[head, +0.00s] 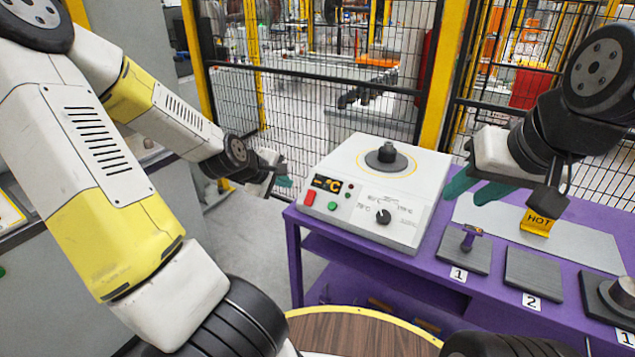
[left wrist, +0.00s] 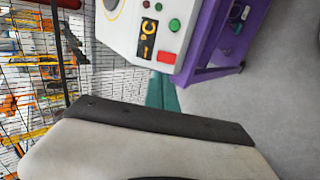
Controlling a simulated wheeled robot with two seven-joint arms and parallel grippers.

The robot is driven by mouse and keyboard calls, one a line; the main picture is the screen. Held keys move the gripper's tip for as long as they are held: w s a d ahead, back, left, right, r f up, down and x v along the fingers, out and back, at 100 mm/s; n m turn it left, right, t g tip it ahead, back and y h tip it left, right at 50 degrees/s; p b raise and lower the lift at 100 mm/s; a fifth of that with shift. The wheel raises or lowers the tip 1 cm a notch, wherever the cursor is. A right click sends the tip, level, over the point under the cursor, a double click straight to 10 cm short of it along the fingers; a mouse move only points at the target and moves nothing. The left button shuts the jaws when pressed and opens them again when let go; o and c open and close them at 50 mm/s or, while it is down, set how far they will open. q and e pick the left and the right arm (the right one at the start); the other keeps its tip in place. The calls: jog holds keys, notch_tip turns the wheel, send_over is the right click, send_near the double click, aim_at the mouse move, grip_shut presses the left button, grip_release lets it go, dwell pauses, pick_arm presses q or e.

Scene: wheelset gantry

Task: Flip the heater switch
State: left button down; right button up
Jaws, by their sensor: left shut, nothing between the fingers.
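The heater (head: 345,165) is a white box on the purple table, with a round dark plate on top. Its sloped front has a display (head: 326,184), a red rocker-like switch (head: 309,198), a green button (head: 332,206) and a black dial (head: 383,216). My left gripper (head: 284,181) is shut and empty, left of the heater and apart from it. In the left wrist view, its teal fingers (left wrist: 161,92) point toward the red switch (left wrist: 166,57). My right gripper (head: 466,193) is open and empty, right of the heater above the table.
A mesh fence (head: 270,100) stands behind. The floor left of the table is clear.

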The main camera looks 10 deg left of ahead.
aim_at(311, 194)
pick_arm(q)
jog(key=x, duration=1.4)
jog(key=shift+w+f, duration=0.1)
jog(key=shift+f, duration=0.15)
dwell(0.5)
jog(key=shift+s+a+f, duration=0.2)
jog(key=shift+s+f, duration=0.05)
jog(key=shift+s, duration=0.45)
jog(key=shift+r, duration=0.15)
